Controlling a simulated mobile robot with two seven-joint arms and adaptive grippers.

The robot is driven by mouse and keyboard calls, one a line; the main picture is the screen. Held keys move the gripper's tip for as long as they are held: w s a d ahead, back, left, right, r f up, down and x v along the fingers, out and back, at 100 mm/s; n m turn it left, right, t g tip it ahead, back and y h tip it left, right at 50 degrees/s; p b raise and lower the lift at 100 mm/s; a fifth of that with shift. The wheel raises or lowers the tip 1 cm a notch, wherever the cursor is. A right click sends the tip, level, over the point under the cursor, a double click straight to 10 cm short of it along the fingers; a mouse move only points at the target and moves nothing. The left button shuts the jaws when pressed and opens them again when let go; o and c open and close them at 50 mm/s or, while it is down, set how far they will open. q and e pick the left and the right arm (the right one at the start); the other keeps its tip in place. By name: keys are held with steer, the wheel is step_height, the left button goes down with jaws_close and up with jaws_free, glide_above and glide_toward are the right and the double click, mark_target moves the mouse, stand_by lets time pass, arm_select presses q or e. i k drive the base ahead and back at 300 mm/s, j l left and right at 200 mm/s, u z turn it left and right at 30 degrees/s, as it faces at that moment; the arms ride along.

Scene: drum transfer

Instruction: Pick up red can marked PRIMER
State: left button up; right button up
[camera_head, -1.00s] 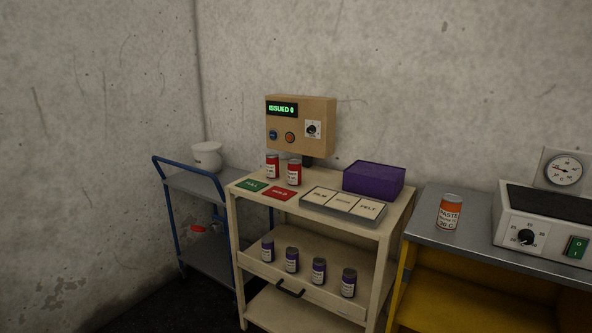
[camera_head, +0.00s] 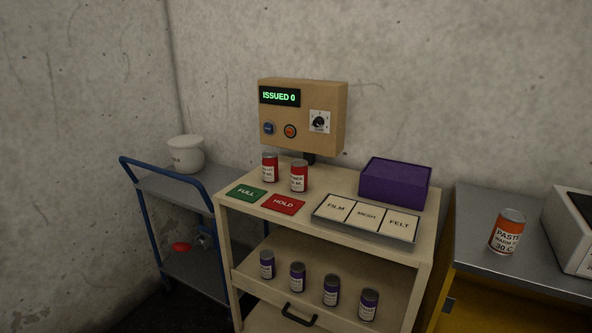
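Two red cans with white labels stand upright on the top of the beige cart (camera_head: 335,179), below the control box. The left red can (camera_head: 270,167) and the right red can (camera_head: 299,176) are close together but apart. The label on the right can seems to end in "MER", but the print is too small to read surely; the left label is not clearly readable. Neither of my grippers shows in the head view.
A green FULL card (camera_head: 246,193), a red HOLD card (camera_head: 283,204) and a FILM/MESH/FELT tray (camera_head: 366,236) lie before the cans. A purple box (camera_head: 395,183) is right. The control box (camera_head: 302,115) reads ISSUED 0. Several purple cans (camera_head: 331,290) stand below. An orange PASTE can (camera_head: 507,232) is far right.

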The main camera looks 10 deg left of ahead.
mark_target(298, 166)
steer(key=i+j, duration=0.3)
steer(key=j, duration=0.15)
steer(key=i+j+z, duration=0.1)
steer(key=i+j, duration=0.2)
steer(key=j, duration=0.1)
